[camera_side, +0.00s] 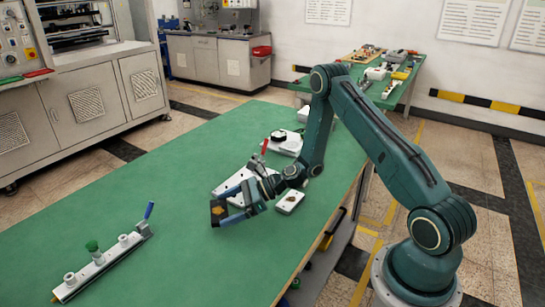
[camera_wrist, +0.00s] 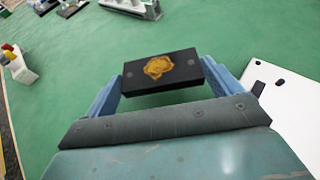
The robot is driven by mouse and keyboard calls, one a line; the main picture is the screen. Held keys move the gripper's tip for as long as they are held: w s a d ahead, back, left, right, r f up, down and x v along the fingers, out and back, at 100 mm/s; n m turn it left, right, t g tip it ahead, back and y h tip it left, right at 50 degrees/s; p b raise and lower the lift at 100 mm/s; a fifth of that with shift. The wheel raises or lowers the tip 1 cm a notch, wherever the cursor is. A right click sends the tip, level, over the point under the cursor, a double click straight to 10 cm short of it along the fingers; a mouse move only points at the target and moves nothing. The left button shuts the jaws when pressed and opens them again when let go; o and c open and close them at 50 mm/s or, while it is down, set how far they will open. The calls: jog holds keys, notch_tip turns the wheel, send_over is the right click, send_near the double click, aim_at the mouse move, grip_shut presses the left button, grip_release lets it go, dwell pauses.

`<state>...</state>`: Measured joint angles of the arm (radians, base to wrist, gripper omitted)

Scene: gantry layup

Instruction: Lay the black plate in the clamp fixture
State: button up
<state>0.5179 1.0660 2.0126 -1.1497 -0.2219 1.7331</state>
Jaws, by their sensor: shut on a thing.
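The black plate (camera_side: 217,210) is a small dark block with an orange-brown patch on its face. My gripper (camera_side: 232,209) is shut on it and holds it over the green table. In the wrist view the black plate (camera_wrist: 140,80) sits between the two blue fingers of my gripper (camera_wrist: 162,82), one at each end. A long pale fixture (camera_side: 98,267) with a blue handle, a green knob and white posts lies at the front left. I cannot tell which is the clamp fixture.
A white panel (camera_wrist: 285,95) lies right of the plate in the wrist view. A small white block (camera_side: 289,202) and a white device with a black knob (camera_side: 286,144) are on the table (camera_side: 180,190). The table's middle left is clear.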

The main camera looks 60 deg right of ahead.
aim_at(212, 211)
jog(key=w+a, duration=1.1)
jog(key=shift+a, duration=0.1)
jog(key=shift+f, duration=1.7)
jog(key=shift+f, duration=0.15)
jog(key=o, duration=0.9)
jog(key=v, duration=1.2)
